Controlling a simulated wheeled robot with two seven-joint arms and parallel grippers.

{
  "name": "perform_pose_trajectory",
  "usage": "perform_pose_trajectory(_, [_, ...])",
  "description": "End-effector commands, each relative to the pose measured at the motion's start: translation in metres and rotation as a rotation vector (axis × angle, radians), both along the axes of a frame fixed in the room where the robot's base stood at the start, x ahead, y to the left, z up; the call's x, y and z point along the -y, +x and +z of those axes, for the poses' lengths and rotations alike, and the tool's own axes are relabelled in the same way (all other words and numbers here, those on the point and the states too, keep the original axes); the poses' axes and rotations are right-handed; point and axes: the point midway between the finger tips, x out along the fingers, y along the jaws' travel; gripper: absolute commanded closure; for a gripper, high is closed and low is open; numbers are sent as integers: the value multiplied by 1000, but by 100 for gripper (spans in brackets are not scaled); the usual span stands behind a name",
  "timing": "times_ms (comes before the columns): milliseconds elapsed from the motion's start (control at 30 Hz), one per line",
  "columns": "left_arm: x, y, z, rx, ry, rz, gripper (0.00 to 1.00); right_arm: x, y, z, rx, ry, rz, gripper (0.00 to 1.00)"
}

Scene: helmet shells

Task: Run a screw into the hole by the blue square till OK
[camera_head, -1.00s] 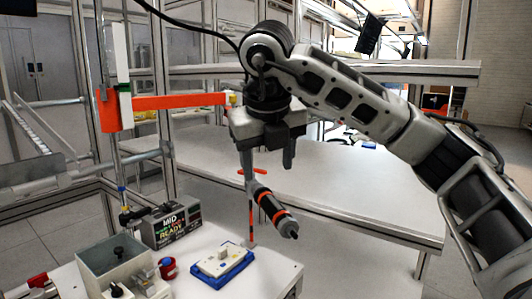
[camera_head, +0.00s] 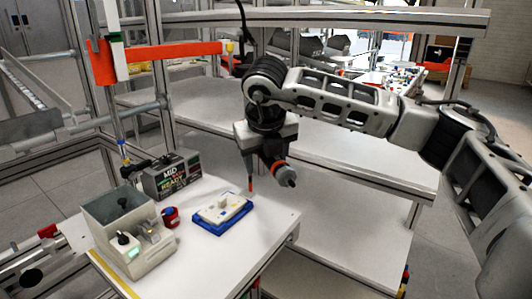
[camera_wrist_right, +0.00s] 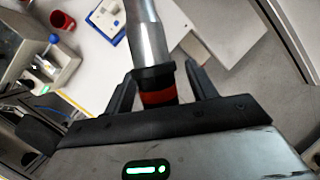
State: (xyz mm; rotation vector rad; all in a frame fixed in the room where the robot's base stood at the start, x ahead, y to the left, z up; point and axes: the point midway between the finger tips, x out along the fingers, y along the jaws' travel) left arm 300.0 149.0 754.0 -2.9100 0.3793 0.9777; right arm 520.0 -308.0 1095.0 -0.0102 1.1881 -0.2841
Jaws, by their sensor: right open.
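My right gripper (camera_head: 266,158) is open above the back of the white table, with its fingers on both sides of a screwdriver tool. The tool's dark end with an orange band (camera_head: 284,174) sticks out to the right under the gripper. In the right wrist view its silver body (camera_wrist_right: 147,45) and red band lie between the open fingers (camera_wrist_right: 160,92); I cannot tell whether they touch. A cream workpiece (camera_head: 218,209) sits in a blue fixture (camera_head: 222,226) left of the gripper. No screw is distinguishable. My left gripper is out of view.
A grey box-shaped unit (camera_head: 130,238) and a red cup (camera_head: 171,217) stand left of the fixture. A controller reading READY (camera_head: 172,176) is behind them. An orange bar (camera_head: 165,50) crosses above. The table's front right is bare.

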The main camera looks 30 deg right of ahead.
Motion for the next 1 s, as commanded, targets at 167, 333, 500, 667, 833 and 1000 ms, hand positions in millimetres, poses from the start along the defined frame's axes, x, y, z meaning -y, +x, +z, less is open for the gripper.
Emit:
perform_pose_trajectory(167, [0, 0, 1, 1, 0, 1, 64, 0, 0, 0, -1, 1, -1, 60])
perform_pose_trajectory(333, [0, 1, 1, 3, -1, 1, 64, 0, 0, 0, -1, 1, -1, 100])
perform_pose_trajectory(500, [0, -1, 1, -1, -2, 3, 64, 0, 0, 2, 5, 2, 0, 100])
perform_pose_trajectory(667, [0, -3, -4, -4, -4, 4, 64, -3, -5, 1, 5, 3, 0, 100])
perform_pose_trajectory(833, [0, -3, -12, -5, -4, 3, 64, -11, -19, -1, 3, 2, 0, 100])
perform_pose_trajectory(1000, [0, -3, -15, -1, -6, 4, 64, -19, -33, -1, 3, 1, 2, 100])
